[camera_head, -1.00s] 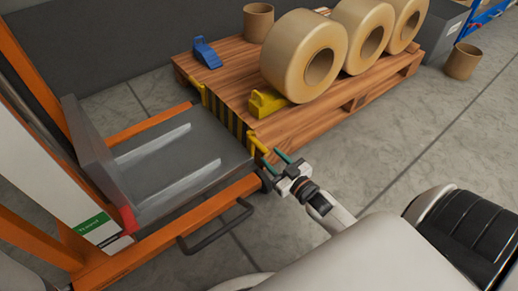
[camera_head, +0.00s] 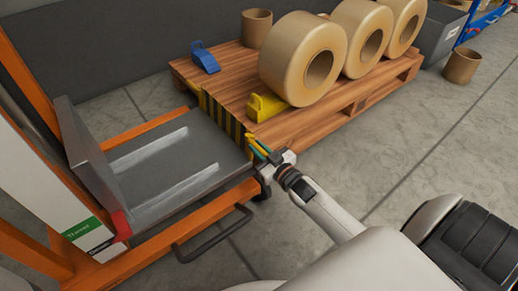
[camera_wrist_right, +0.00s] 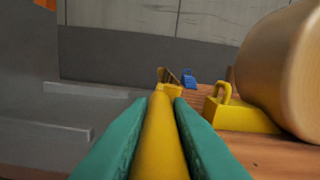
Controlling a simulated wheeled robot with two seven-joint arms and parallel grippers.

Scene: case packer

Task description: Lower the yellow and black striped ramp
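The yellow and black striped ramp (camera_head: 222,118) stands raised between the grey lift platform (camera_head: 165,165) and the wooden pallet (camera_head: 300,125). A yellow handle bar sticks out at its near end. My right gripper (camera_head: 259,149) is at this near end, with its green fingers on both sides of the yellow bar. In the right wrist view the yellow bar (camera_wrist_right: 160,135) lies lengthwise between the two fingers, with no clear gap on either side. The far end of the ramp is small in that view. My left gripper is not in view.
Large tan rolls (camera_head: 302,60) stand on the pallet. A yellow wedge (camera_head: 267,106) holds the nearest one, and a blue wedge (camera_head: 205,57) lies farther back. The orange lift frame (camera_head: 165,228) has a black handle (camera_head: 213,235). Floor in front of the pallet is clear.

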